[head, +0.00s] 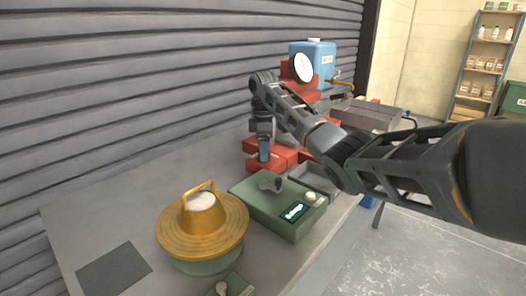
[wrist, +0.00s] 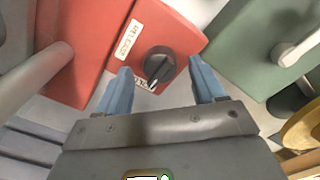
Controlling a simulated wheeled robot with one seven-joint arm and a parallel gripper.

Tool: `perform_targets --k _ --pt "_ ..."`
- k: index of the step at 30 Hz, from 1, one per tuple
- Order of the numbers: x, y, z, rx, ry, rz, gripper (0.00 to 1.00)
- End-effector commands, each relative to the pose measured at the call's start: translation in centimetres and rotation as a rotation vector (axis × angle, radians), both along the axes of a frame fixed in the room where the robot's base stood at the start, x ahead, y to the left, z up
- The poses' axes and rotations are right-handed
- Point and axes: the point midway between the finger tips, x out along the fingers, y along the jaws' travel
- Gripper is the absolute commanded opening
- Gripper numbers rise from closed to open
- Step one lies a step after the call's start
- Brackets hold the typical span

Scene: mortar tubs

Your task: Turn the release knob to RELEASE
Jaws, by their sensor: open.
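The release knob (wrist: 159,61) is a round black knob on the red housing (wrist: 90,50), seen in the wrist view. Its white mark points at a lower label that is partly hidden and unreadable, away from the RELEASE label (wrist: 128,43). My gripper (wrist: 160,70) is open, its blue fingers apart on either side of the knob's near edge; I cannot tell whether they touch it. In the head view my gripper (head: 264,156) points down over the red machine base (head: 285,158), and the knob is hidden there.
A green box (head: 252,199) with a lever and lit display stands just in front of the red base. A tub with a golden lid (head: 178,236) stands to its left. A blue tank (head: 313,60) and gauge (head: 302,67) rise behind my arm. The left bench is mostly clear.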

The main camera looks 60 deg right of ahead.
Motion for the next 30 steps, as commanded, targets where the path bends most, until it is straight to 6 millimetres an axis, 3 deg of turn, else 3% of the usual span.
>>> perform_targets --k 4,12,30 --pt "-0.05 0.02 -0.99 0.000 0.001 0.000 0.69" --pt "-0.02 0.00 -1.15 0.000 0.000 0.000 0.69" --pt "-0.04 0.01 -1.11 0.000 0.001 0.000 0.13"
